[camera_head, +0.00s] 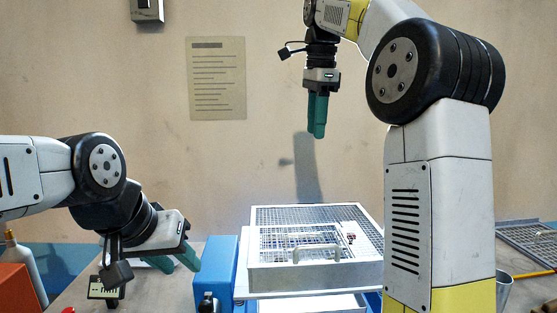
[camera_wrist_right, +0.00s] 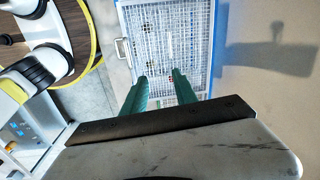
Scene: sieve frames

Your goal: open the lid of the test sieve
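The test sieve (camera_head: 262,278) is a pale metal box with a mesh top, standing right of centre in the head view. The mesh and a handle (camera_wrist_right: 122,52) also show in the right wrist view. My right gripper (camera_head: 317,135) hangs high above the sieve, fingers down. Its fingers are apart and empty in the right wrist view (camera_wrist_right: 160,77).
Another mesh panel (camera_head: 530,240) lies at the far right. A wall rises behind.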

